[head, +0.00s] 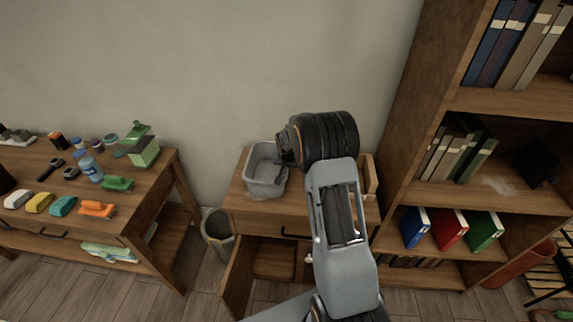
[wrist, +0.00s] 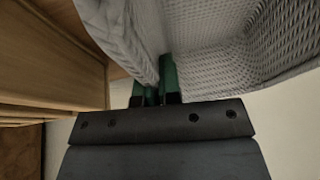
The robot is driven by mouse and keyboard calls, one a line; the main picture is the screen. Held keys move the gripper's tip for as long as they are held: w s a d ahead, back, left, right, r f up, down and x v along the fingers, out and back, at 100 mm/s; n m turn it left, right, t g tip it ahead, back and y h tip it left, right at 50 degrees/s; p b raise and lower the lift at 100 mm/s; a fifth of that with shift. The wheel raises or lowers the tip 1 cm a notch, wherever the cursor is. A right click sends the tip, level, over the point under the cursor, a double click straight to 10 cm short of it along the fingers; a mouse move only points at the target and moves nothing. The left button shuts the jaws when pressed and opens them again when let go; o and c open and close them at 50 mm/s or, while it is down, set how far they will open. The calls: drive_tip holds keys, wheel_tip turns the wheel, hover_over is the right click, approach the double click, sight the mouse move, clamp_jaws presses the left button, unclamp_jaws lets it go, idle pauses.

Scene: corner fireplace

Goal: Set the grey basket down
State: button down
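The grey basket (head: 253,178) is a woven, open-topped tub, upright over the left part of the small wooden cabinet's top (head: 290,208). I cannot tell whether its bottom touches the wood. My gripper (head: 279,174) is at the basket's right side, partly hidden by my wrist. In the wrist view, the green fingers of my gripper (wrist: 156,88) stand on either side of the basket's wall (wrist: 135,42), closed on it. The basket's inside (wrist: 210,75) looks empty where it shows.
A wooden box (head: 369,176) stands at the cabinet's right end, partly behind my arm. The cabinet's door (head: 238,278) hangs open below. A bin (head: 217,230) stands left of it. A bookshelf (head: 402,120) rises at right, and a cluttered table (head: 150,195) is at left.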

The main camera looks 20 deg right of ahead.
drive_tip(key=shift+f, duration=0.1)
drive_tip(key=c, duration=1.7)
unclamp_jaws()
drive_tip(key=shift+c, duration=0.2)
drive_tip(key=o, duration=0.4)
